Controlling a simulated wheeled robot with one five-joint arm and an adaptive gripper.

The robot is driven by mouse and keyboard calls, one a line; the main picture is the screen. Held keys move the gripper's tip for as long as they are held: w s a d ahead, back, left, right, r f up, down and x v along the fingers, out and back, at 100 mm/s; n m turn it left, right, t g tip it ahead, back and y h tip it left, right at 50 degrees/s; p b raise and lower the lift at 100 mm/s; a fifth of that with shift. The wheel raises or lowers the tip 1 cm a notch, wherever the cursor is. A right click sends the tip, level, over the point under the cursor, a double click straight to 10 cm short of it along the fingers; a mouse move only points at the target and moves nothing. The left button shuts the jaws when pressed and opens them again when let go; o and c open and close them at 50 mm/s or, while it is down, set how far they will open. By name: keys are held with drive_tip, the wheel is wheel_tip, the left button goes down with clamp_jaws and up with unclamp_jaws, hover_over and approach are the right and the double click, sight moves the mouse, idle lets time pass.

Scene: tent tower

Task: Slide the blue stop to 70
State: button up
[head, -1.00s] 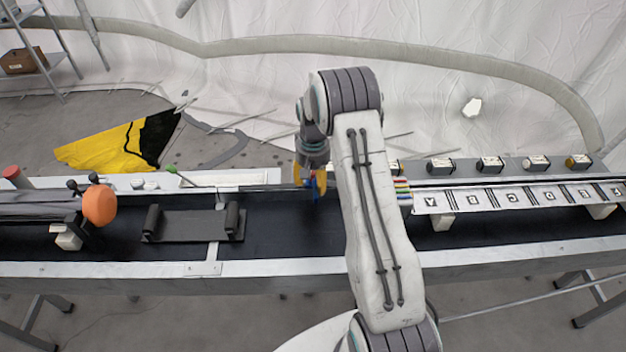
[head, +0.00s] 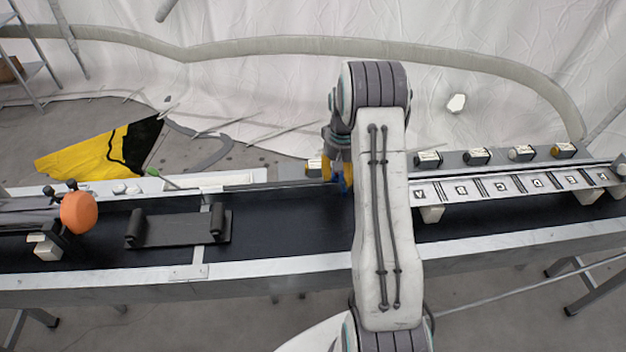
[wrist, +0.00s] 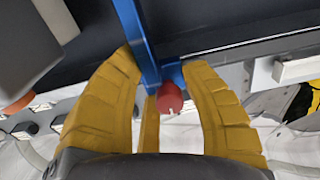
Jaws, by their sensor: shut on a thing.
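The blue stop (head: 347,181) sits on the thin dark rail (head: 285,185) along the back of the black bench, partly hidden by my arm in the head view. In the wrist view, the blue stop (wrist: 139,40) is a long blue bar with a red knob (wrist: 170,98) at its base. My gripper (head: 340,176) is shut on the stop. Its yellow fingers stand on either side of the stop's base in the wrist view (wrist: 170,85). No readable scale numbers show, so I cannot tell the stop's reading.
A white strip with lettered squares (head: 515,184) lies to the right, with several small labelled blocks (head: 478,156) behind it. A dark cradle (head: 180,229) and an orange ball (head: 79,212) are to the left.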

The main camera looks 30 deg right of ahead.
drive_tip(key=d, duration=0.1)
drive_tip(key=s+d, duration=0.1)
drive_tip(key=shift+d, duration=0.3)
drive_tip(key=o, duration=1.2)
drive_tip(key=shift+r, duration=0.1)
wheel_tip(320, 180, up, 12)
idle(0.4)
